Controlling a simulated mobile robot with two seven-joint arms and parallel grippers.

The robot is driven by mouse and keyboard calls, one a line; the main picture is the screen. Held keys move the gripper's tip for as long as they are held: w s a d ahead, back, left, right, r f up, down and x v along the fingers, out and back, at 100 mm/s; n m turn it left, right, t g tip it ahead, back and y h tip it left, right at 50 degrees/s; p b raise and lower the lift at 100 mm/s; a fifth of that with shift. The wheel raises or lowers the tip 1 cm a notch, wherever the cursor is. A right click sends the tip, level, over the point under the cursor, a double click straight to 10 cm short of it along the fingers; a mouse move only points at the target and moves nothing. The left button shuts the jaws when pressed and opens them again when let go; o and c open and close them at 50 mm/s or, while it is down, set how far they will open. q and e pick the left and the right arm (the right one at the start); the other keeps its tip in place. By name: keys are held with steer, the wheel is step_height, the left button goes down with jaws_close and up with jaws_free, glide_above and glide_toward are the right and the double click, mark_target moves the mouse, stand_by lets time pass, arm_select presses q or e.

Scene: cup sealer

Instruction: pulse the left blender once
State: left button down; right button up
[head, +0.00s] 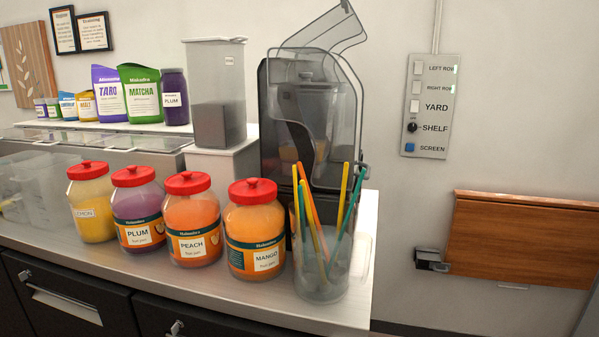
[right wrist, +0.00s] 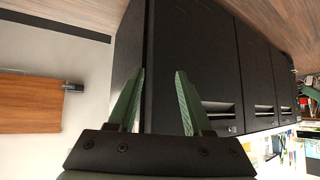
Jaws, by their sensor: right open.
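One blender (head: 300,125) shows in the head view, at the right end of the counter. It has a clear smoky sound cover with its lid tilted up, and a jar (head: 308,105) stands inside. Its base and any buttons are mostly hidden behind the cup of straws and the jars in front. I cannot tell whether it is the left blender. My right gripper (right wrist: 157,100) shows in the right wrist view, open and empty, with its green fingers apart in front of black cabinets (right wrist: 190,65). My left gripper is not in view.
Red-lidded jars (head: 255,230) and a clear cup of straws (head: 322,265) line the front of the counter (head: 200,285). A clear container (head: 216,95) stands left of the blender. A switch panel (head: 430,105) and a folded wooden shelf (head: 525,238) are on the right wall.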

jaws_close()
stand_by(0.5)
stand_by(1.4)
